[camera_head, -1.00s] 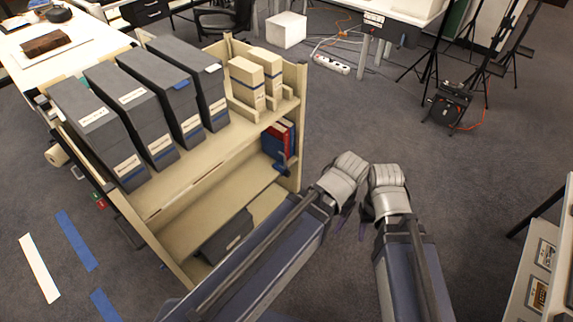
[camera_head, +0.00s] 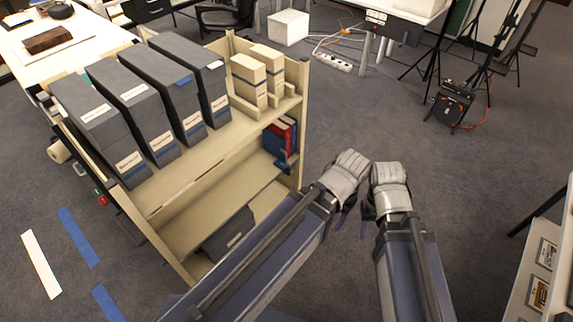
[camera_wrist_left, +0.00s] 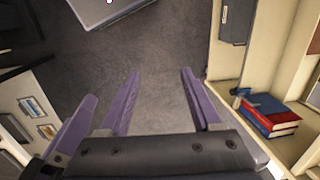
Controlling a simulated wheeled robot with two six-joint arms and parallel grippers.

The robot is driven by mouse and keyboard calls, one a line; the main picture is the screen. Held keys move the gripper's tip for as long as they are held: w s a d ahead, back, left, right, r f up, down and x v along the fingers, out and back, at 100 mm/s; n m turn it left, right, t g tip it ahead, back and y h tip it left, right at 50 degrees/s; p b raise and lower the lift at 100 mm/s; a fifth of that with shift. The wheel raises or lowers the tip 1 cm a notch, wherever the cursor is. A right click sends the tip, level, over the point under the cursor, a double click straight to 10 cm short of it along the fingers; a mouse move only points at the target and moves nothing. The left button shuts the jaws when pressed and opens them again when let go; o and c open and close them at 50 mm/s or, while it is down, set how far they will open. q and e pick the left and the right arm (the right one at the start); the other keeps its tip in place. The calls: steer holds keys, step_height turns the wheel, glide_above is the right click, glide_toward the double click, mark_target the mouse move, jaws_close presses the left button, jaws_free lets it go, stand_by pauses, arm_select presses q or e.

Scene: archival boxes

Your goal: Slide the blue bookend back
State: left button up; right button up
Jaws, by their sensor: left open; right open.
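The blue bookend (camera_head: 283,162) is on the cart's middle shelf at its right end, beside red and blue books (camera_head: 280,137). In the left wrist view the bookend (camera_wrist_left: 242,92) shows at the right, at the end of the books (camera_wrist_left: 271,117). My left gripper (camera_wrist_left: 161,74) is open and empty, its purple fingers apart over the floor, outside the cart. In the head view my left gripper (camera_head: 343,220) is mostly hidden by its wrist. My right gripper (camera_head: 368,213) is beside it, also outside the cart and largely hidden; nothing shows in it.
The beige cart (camera_head: 302,125) carries several grey archival boxes (camera_head: 180,97) and small cream boxes (camera_head: 249,80) on top. A dark box (camera_head: 229,235) lies on the lower shelf. Tripods and a black case (camera_head: 452,104) stand at the back right.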

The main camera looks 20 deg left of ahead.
arm_select(q)
steer(key=w+a+f+n+b, duration=0.1)
steer(key=w+f+b, duration=0.1)
steer(key=f+b, duration=0.1)
steer(key=w+a+f+n+t+y+b, duration=0.1)
steer(key=w+a+f+b, duration=0.1)
steer(key=b, duration=0.1)
steer(key=w+a+f+n+t+b, duration=0.1)
steer(key=w+a+f+b, duration=0.1)
steer(key=w+f+b, duration=0.1)
steer(key=shift+f+y, duration=0.3)
steer(key=shift+y, duration=0.1)
steer(key=shift+c, duration=1.3)
steer(key=n+t+y+b, duration=0.7)
steer(key=t+b, duration=0.1)
steer(key=b, duration=1.9)
glide_toward(286, 166)
steer(key=s+r, duration=0.6)
steer(key=r, duration=0.1)
steer(key=w+a+f+n+t+b, duration=0.1)
steer(key=w+f+t+b, duration=0.3)
steer(key=b, duration=0.9)
steer(key=w+a+f, duration=0.1)
steer(key=w, duration=0.2)
steer(key=shift+f+t+y+b, duration=0.15)
steer(key=shift+t+y+b, duration=0.15)
steer(key=shift+b, duration=0.1)
steer(key=shift+a, duration=0.15)
